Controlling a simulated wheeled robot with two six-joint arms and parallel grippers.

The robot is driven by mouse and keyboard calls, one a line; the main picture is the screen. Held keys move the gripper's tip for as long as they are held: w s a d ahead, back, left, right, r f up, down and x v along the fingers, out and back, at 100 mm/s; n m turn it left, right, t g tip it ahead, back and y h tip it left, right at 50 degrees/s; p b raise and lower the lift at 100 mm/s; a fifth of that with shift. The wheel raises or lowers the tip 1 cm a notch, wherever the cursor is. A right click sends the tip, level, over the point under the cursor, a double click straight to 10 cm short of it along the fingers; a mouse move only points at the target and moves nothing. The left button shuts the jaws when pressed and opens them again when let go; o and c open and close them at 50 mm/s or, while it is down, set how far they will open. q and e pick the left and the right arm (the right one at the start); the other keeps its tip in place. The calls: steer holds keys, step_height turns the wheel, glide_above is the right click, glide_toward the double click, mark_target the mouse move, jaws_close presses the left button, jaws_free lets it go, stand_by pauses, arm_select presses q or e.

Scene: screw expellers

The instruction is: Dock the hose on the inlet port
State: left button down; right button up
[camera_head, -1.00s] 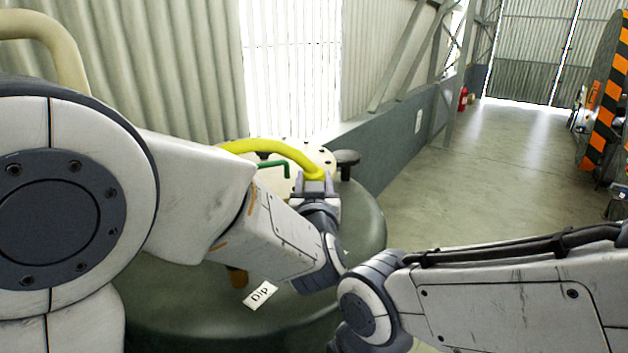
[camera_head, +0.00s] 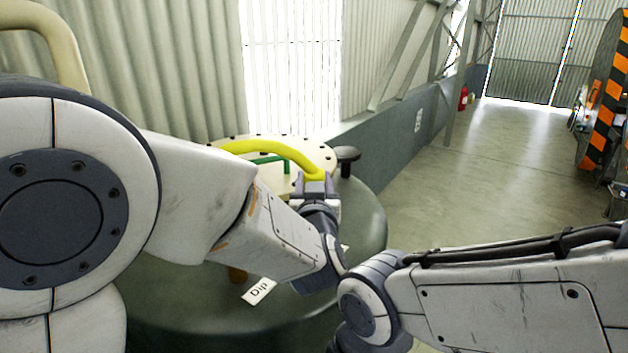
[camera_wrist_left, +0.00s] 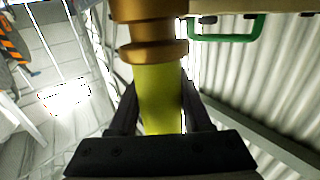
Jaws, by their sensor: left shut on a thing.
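The yellow hose (camera_head: 262,147) arcs from behind my left arm, over the tank top, down to my left gripper (camera_head: 315,186). The gripper is shut on the hose near its end. In the left wrist view the hose (camera_wrist_left: 160,98) runs between the two dark fingers. Its visible end meets a stepped brass fitting (camera_wrist_left: 152,38) directly in line with it. I cannot tell whether this fitting is the inlet port or part of the hose, nor how far they are joined. My right arm crosses the lower right, but its gripper is not visible.
The round green tank (camera_head: 362,222) carries a pale cover, a green handle (camera_head: 268,160) and a dark knob (camera_head: 347,155). A "Dip" label (camera_head: 260,291) lies on its top. A wall stands behind; open floor (camera_head: 480,180) lies right.

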arm_select(q)
steer(key=shift+f+b, duration=0.4)
steer(key=shift+f, duration=0.1)
steer(key=c, duration=0.6)
jaws_free()
